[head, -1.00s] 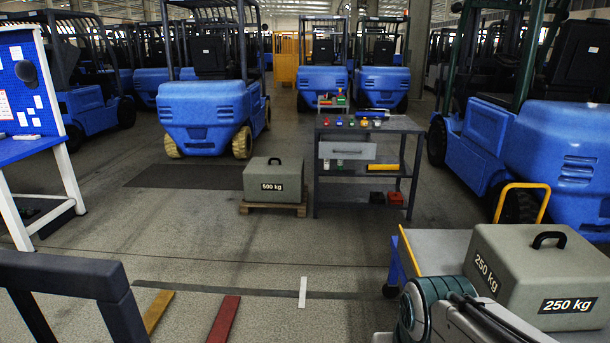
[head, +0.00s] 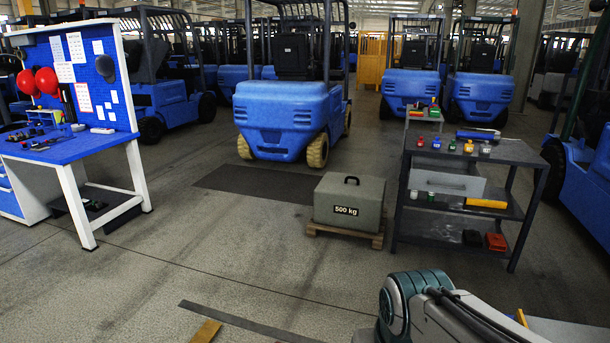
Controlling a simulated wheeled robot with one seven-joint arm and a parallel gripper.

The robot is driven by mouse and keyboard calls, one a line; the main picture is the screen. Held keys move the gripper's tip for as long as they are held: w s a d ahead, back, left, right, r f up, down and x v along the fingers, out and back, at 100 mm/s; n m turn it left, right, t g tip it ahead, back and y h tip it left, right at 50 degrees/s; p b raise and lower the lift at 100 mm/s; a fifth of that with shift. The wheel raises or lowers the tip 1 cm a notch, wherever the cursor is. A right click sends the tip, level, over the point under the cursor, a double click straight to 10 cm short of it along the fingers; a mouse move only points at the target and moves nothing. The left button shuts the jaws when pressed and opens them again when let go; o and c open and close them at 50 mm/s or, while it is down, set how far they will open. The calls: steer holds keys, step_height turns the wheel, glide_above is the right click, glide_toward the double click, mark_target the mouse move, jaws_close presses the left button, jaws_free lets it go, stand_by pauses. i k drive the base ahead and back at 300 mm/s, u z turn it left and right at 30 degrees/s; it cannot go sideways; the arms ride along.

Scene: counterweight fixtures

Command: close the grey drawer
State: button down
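The grey drawer (head: 440,181) is in the upper part of a dark metal cart (head: 400,215) right of the middle in the head view, under its top surface. Its light grey front has a small handle. The drawer seems to stand out from the cart towards me, but how far I cannot tell. My gripper is not in view. Only part of my arm shows at the bottom right, well in front of the cart and apart from it.
A 500 kg block (head: 348,200) on a wooden pallet (head: 343,233) stands just left of the cart. A blue workbench (head: 75,148) is at the left, forklifts (head: 288,118) behind. Open floor (head: 240,262) lies before the cart. Small items cover its top.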

mark_target(437, 174)
steer(key=i, duration=1.65)
steer(key=z, duration=0.75)
steer(key=i, duration=1.85)
steer(key=z, duration=0.6)
